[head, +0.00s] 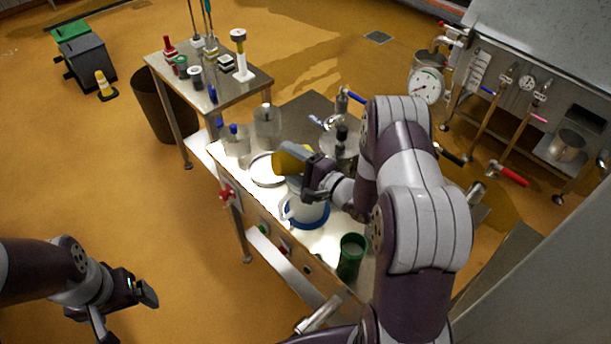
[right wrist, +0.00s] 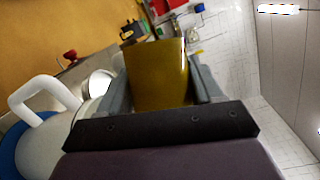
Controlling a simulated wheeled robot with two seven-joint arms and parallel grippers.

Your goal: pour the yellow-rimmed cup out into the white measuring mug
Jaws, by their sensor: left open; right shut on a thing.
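The yellow cup (head: 287,157) is held by my right gripper (head: 304,166) and lies tilted well over, pointing left, above the bench. It also shows between the two fingers in the right wrist view (right wrist: 157,75). Its contents and mouth are not visible. The white measuring mug (head: 304,212) with a blue base stands upright on the bench, just below my right gripper and partly hidden by it. In the right wrist view the mug (right wrist: 55,140) is at lower left, with its handle to the left. My left gripper (head: 127,305) is open and empty, over the floor at lower left.
A green cup (head: 351,257) stands near the bench's front, right of the mug. A round white dish (head: 268,183) and clear glass vessels (head: 267,122) stand behind and left of the mug. A second table (head: 225,98) with several small items is further back.

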